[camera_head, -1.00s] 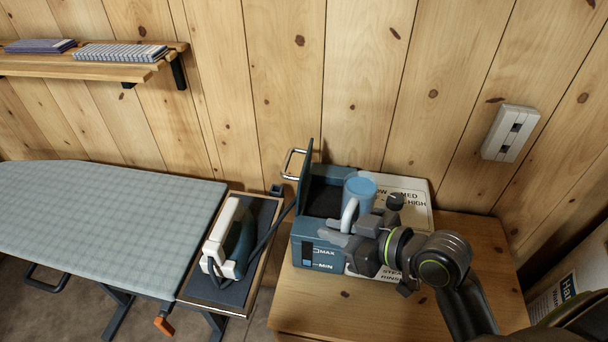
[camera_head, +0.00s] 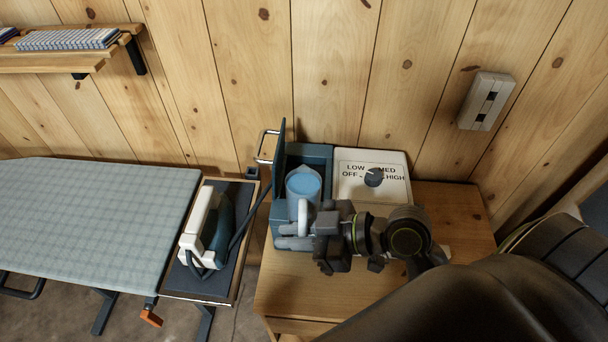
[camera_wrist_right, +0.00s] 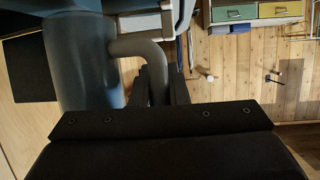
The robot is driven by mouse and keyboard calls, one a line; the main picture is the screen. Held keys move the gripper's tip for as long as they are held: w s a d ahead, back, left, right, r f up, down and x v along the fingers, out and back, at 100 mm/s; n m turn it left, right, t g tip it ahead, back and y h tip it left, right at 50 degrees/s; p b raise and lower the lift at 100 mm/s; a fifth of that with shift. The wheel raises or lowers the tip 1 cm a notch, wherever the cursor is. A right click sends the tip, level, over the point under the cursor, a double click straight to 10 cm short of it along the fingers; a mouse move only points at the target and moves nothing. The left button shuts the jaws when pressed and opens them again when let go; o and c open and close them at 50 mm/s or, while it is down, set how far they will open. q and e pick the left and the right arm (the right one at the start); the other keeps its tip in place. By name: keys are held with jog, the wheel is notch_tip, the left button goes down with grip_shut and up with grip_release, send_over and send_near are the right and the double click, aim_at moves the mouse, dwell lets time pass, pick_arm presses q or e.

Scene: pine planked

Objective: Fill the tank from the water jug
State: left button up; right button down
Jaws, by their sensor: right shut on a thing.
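The water jug (camera_head: 304,187) is a translucent blue cylinder with a pale handle (camera_head: 303,218) and light blue water inside. It looks about upright, over the front part of the open tank (camera_head: 317,154), and hides much of it. The tank is a dark blue box with its lid (camera_head: 278,165) standing up on the left. My right gripper (camera_head: 300,231) is shut on the jug's handle, in front of the tank. The right wrist view shows the jug (camera_wrist_right: 80,62) and its curved handle (camera_wrist_right: 143,52) running to the fingers. My left gripper is not in view.
The white control panel with a dial (camera_head: 372,178) is right of the tank. The wooden cabinet top (camera_head: 455,215) is clear at the right. An iron (camera_head: 207,228) rests on a pad at the left, beside the ironing board (camera_head: 95,215). The plank wall is close behind.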

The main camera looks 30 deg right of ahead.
aim_at(288, 197)
jog(key=w+r+m+g+b, duration=0.1)
jog(key=w+d+r+m+y+b, duration=0.1)
jog(key=b, duration=0.1)
jog(key=w+r+m+g+b, duration=0.1)
jog(key=shift+d+r+m+g+b, duration=0.15)
jog(key=shift+d+m+g+b, duration=0.15)
jog(key=shift+m, duration=0.1)
dwell(0.4)
jog(key=shift+w+d+r, duration=0.1)
jog(key=shift+w+r, duration=0.05)
jog(key=shift+r, duration=0.05)
jog(key=shift+w+d+r+m+g+y+p, duration=0.2)
jog(key=shift+w+r+m+g+y+p, duration=0.15)
jog(key=shift+r+p, duration=0.4)
jog(key=shift+f, duration=0.25)
jog(key=shift+w+d+r+m+g+y+p, duration=0.15)
jog(key=shift+w+m+g+y+p, duration=0.15)
jog(key=shift+m+p, duration=0.3)
